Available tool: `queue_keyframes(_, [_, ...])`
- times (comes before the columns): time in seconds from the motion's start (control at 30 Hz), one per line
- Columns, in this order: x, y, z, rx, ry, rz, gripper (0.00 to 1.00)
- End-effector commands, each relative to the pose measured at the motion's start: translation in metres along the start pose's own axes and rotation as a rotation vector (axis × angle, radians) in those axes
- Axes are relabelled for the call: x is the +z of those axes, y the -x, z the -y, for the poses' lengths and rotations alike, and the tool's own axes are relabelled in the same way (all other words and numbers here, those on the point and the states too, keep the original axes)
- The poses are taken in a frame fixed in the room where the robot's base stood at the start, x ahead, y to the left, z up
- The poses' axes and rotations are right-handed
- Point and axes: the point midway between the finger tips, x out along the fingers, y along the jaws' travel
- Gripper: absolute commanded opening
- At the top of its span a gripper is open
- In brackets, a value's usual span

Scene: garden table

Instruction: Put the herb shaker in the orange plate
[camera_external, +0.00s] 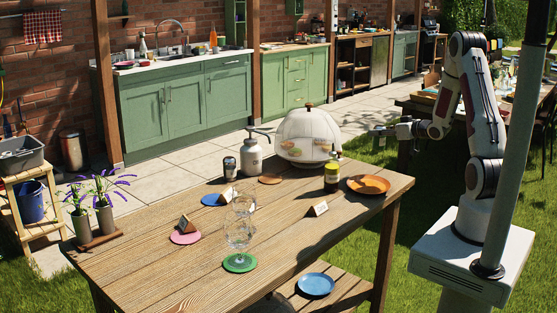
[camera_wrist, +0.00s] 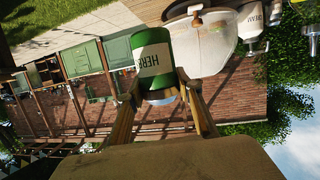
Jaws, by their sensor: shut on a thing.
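The herb shaker (camera_wrist: 153,60), green with a white HERB label, is between the fingers of my gripper (camera_wrist: 163,88) in the wrist view. My gripper is shut on it. In the external view my gripper (camera_external: 382,131) is raised above and behind the table's right end. The shaker is too small to make out there. The orange plate (camera_external: 368,185) lies on the table near its right corner, below my gripper and apart from it. Nothing shows on the plate. The plate does not show in the wrist view.
A glass dome (camera_external: 308,138) and a grey canister (camera_external: 251,156) stand behind. A small card (camera_external: 317,209), glasses (camera_external: 239,232) and coasters occupy the table. The front right tabletop is clear.

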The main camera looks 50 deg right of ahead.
Motion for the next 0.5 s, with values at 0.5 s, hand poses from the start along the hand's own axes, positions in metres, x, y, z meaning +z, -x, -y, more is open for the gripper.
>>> queue_keyframes(0.5, [0.012, 0.035, 0.082, -0.331, 0.104, -0.001, 0.11])
